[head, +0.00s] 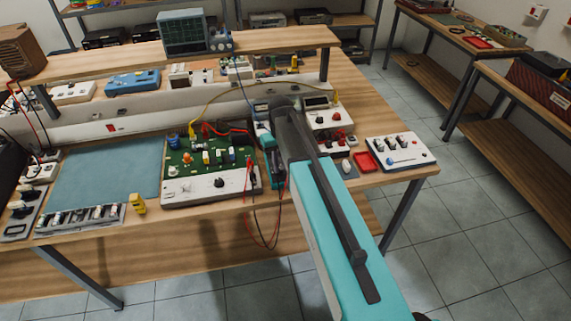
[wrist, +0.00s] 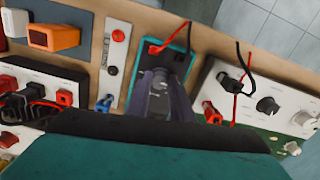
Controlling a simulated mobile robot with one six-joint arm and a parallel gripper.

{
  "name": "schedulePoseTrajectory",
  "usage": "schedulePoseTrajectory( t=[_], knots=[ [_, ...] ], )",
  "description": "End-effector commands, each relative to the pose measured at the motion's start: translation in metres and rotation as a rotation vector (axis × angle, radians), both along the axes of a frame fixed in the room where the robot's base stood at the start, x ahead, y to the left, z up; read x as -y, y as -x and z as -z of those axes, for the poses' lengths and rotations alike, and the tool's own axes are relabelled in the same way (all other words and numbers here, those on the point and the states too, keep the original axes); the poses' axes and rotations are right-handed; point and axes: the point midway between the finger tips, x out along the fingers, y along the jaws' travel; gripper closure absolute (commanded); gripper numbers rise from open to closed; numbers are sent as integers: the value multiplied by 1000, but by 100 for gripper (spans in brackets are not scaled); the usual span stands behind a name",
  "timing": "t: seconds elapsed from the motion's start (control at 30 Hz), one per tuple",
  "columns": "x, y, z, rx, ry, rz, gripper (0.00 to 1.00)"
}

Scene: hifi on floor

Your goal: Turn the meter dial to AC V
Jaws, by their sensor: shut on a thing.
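The teal meter (head: 267,135) stands at the front of the bench, partly hidden behind my arm. In the wrist view its teal edge and dark face (wrist: 178,48) show beyond my fingers. My gripper (wrist: 160,80) is over the meter's face, its grey fingers close together and shut on what appears to be the dial. The dial and its markings are hidden by the fingers, so I cannot tell which setting it points to. Red and black leads run near the meter.
A green circuit board (head: 205,155) with a white front panel is left of the meter. A white switch box (head: 400,150) and a red tray (head: 367,161) are to the right. A blue mat (head: 105,175) lies further left. Loose leads hang over the bench's front edge.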

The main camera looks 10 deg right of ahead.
Motion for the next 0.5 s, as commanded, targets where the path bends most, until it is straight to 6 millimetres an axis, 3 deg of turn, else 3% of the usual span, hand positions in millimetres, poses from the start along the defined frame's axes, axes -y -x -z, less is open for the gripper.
schedulePoseTrajectory(
  t=[0.5],
  knots=[
    [-1, -1, 0, 3, 1, 345, 100]
  ],
)
